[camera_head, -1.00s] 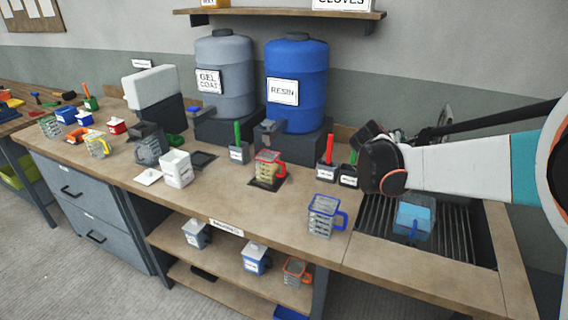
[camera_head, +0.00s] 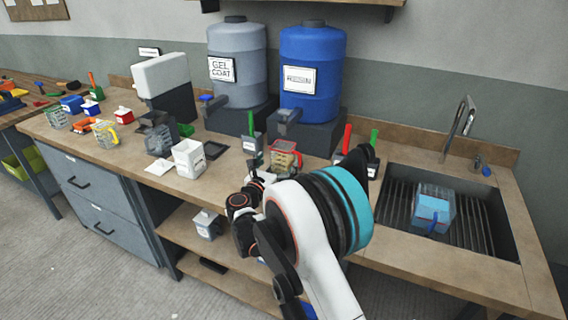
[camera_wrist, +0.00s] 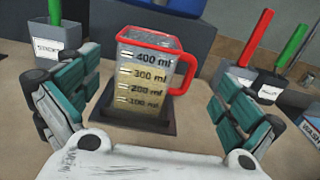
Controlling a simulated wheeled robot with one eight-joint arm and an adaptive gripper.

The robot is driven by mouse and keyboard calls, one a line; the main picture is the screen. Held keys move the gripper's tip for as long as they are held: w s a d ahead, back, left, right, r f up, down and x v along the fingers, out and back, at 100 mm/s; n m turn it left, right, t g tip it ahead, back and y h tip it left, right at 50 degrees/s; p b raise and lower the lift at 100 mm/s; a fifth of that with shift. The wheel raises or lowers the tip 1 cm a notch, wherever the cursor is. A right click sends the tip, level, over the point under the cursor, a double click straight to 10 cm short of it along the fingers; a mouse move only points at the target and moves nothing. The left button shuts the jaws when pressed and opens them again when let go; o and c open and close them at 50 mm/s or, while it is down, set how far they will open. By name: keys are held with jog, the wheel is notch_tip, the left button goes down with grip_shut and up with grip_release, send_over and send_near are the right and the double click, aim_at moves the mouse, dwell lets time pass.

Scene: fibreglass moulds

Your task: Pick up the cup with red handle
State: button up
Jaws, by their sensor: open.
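The cup with the red handle (camera_wrist: 150,74) is a clear measuring cup with a red rim and black volume marks. In the head view the cup (camera_head: 285,158) shows on the bench behind my arm. My gripper (camera_wrist: 158,95) is open, with one green-padded finger on each side of the view. The cup is ahead between the fingers, and I see no contact. In the head view my arm hides most of the gripper.
A pot with a green handle (camera_wrist: 58,40) stands left of the cup; pots with red (camera_wrist: 262,40) and green (camera_wrist: 292,45) handles stand right. The blue resin drum (camera_head: 312,75) is behind. A sink (camera_head: 470,230) holding a blue container (camera_head: 433,207) is at right.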

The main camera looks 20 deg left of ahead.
aim_at(283, 166)
notch_tip(283, 166, down, 3)
jog(key=shift+f+b, duration=0.2)
jog(key=shift+b, duration=0.25)
jog(key=shift+w+d+f, duration=0.1)
jog(key=shift+w+f, duration=0.05)
jog(key=shift+w, duration=0.1)
jog(key=shift+w+d+b, duration=0.15)
jog(key=shift+w+b, duration=0.4)
jog(key=shift+w, duration=1.2)
jog(key=shift+w+d+b, duration=0.15)
jog(key=shift+w+b, duration=0.4)
jog(key=shift+w, duration=1.2)
jog(key=shift+c, duration=0.2)
jog(key=c, duration=1.1)
